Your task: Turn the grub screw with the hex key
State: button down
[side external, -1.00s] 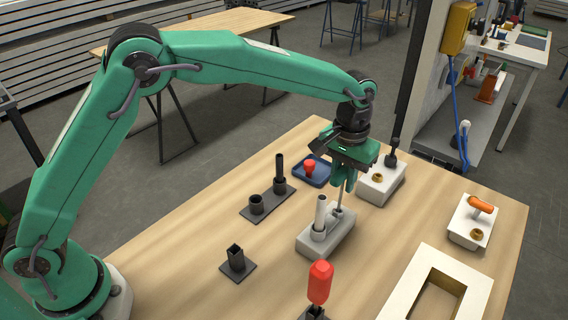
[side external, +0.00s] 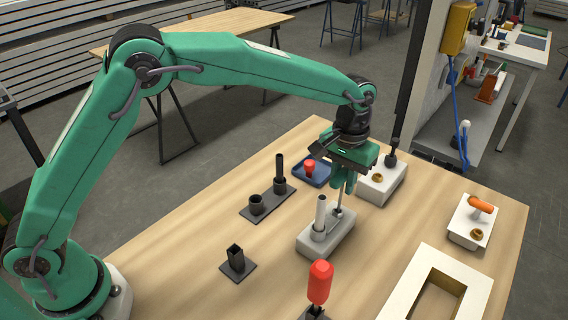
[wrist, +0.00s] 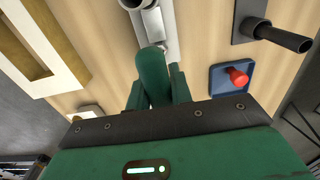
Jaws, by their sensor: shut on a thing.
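My gripper (side external: 343,194) points straight down over a grey block (side external: 341,240) on the wooden table. It is shut on the hex key (side external: 339,212), a thin metal rod that runs down from the fingertips to the block's top. The grub screw is too small or hidden to make out where the key meets the block. A pale upright cylinder (side external: 321,212) stands on the same block, left of the key. In the wrist view my green fingers (wrist: 155,85) cover the key, and part of the grey block (wrist: 153,25) shows beyond them.
A blue tray with a red knob (side external: 310,167) and a dark plate with two posts (side external: 268,201) lie left of the gripper. A white box with a brass fitting (side external: 377,178) stands close behind right. A red-handled tool (side external: 320,283) stands in front. A white frame (side external: 405,292) lies front right.

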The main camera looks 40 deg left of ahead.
aim_at(345, 170)
jog(key=shift+r, duration=0.1)
notch_tip(345, 170, up, 4)
jog(key=shift+r, duration=0.25)
jog(key=shift+r+m, duration=0.2)
jog(key=shift+m, duration=0.9)
notch_tip(345, 170, down, 5)
jog(key=shift+f, duration=0.1)
jog(key=shift+m, duration=0.6)
